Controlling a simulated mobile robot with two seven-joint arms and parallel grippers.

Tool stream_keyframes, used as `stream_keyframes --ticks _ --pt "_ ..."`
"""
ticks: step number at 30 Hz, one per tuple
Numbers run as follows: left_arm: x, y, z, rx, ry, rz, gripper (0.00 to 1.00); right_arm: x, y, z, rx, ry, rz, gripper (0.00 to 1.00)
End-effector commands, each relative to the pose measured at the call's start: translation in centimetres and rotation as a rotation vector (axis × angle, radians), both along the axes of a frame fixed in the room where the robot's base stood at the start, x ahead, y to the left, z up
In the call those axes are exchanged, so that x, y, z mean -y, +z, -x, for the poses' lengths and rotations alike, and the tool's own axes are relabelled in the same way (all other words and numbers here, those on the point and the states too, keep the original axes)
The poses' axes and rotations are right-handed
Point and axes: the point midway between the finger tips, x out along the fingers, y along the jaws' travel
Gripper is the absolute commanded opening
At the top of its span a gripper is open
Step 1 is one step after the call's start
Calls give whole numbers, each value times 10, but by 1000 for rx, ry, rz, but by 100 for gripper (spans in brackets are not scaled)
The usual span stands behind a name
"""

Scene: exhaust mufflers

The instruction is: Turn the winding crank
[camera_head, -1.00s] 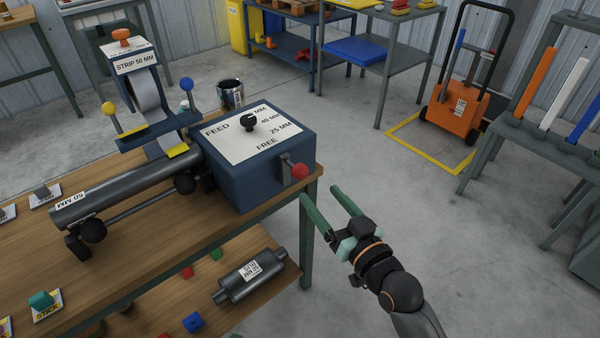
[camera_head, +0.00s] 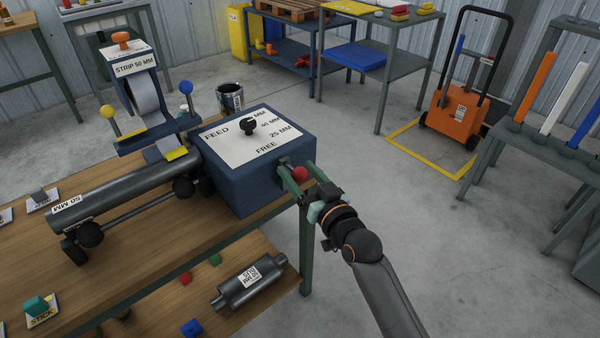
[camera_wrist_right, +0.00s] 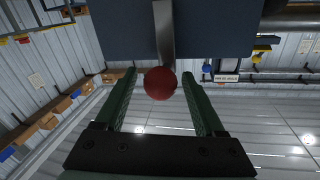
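The winding crank's red knob (camera_head: 300,174) sits at the right side of the blue feed box (camera_head: 250,190), which has a FEED label and a black selector knob (camera_head: 249,126) on top. My right gripper (camera_head: 296,180) has its green fingers on either side of the red knob. In the right wrist view, the red knob (camera_wrist_right: 160,83) and its grey crank arm (camera_wrist_right: 165,35) lie between the fingers, with gaps on both sides. The right gripper is open. My left gripper is not in view. A grey pipe (camera_head: 130,190) lies in rollers left of the box.
The wooden workbench (camera_head: 150,255) holds the machine. A strip reel (camera_head: 145,92) stands behind the pipe. A muffler (camera_head: 248,282) lies on the lower shelf. Open floor (camera_head: 420,260) is to the right; an orange cart (camera_head: 455,112) stands farther back.

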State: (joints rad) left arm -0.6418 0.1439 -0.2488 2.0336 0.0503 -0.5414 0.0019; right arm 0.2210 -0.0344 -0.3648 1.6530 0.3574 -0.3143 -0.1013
Motion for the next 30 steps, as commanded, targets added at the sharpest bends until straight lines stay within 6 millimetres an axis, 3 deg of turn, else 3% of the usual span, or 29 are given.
stream_keyframes --ticks 2,18,30 --pt "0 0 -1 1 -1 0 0 0 0 0 0 0 0 61" --pt "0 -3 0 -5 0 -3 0 0 -1 0 -1 0 0 0" --pt "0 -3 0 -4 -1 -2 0 0 -1 0 -1 -1 1 0"
